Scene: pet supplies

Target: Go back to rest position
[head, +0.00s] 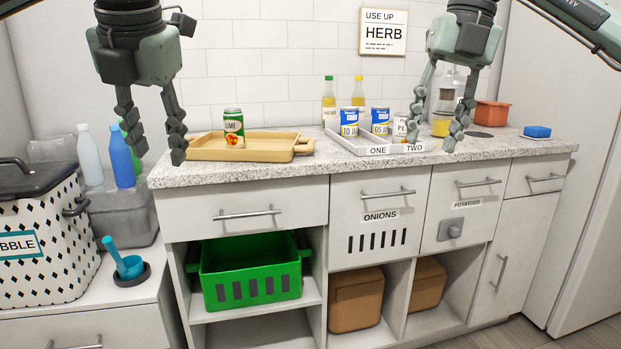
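My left gripper (157,157) hangs fingers down at the upper left, in front of the counter's left end. Its fingers are spread apart with nothing between them. My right gripper (430,145) hangs fingers down in front of the right half of the counter. Its fingers are also spread. A white can (400,127) and part of the grey tray show behind its left finger, and I see nothing held. Both arms come in from the top of the view.
A wooden tray (270,143) with a lime can (234,128) and a grey tray (355,148) with several cans stand on the speckled counter (330,165). A patterned bin (45,265) and bottles are at left. A green crate (250,272) sits on the lower shelf.

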